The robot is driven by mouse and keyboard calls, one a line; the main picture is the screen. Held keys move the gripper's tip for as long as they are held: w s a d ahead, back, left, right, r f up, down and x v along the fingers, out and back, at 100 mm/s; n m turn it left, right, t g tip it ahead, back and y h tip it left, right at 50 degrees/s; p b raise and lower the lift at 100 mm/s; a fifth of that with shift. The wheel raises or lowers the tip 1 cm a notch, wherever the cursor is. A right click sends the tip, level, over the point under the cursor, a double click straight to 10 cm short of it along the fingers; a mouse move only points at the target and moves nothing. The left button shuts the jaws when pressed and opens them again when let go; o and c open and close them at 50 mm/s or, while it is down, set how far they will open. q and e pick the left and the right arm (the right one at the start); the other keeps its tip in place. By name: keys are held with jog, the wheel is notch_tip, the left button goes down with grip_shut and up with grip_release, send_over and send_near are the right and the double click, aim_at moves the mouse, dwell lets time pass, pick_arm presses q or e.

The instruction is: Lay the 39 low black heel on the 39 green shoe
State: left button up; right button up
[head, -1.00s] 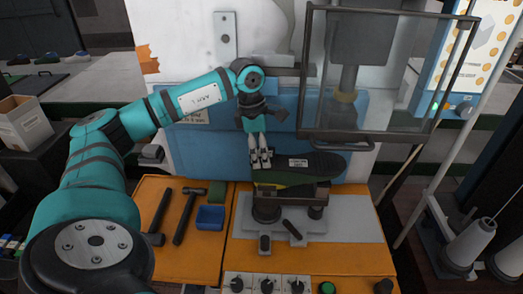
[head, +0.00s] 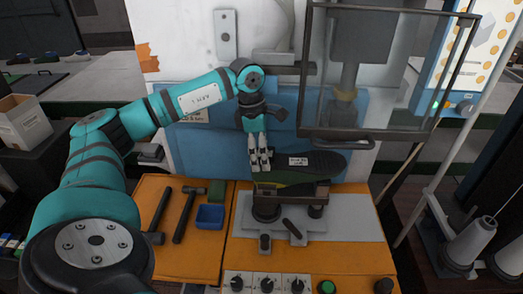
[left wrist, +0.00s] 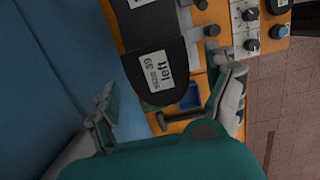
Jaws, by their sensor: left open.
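The green shoe (head: 290,178) rests sole up on the stand of the machine. Its black sole carries a white label (head: 298,161), and this label side also shows at the top of the left wrist view (left wrist: 142,14). The low black heel (left wrist: 155,67), labelled left 39, lies on the shoe's heel end in the left wrist view. In the head view my left gripper largely hides it. My left gripper (head: 261,162) points down at the heel end. Its fingers (left wrist: 170,102) are open and apart, with the heel in front of and between them. My right gripper is not in view.
An orange bench holds hammers (head: 183,217), a blue tray (head: 210,216) and control knobs (head: 267,284). A framed clear guard (head: 385,70) stands above the shoe to the right. A blue panel (head: 200,150) is close behind my gripper.

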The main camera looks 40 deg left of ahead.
pick_arm(q)
jog(key=shift+r, duration=0.1)
notch_tip(320, 180, up, 12)
jog(key=s+a, duration=0.1)
jog(key=shift+a, duration=0.2)
jog(key=shift+s+f, duration=0.1)
jog(key=shift+f, duration=0.1)
dwell(0.5)
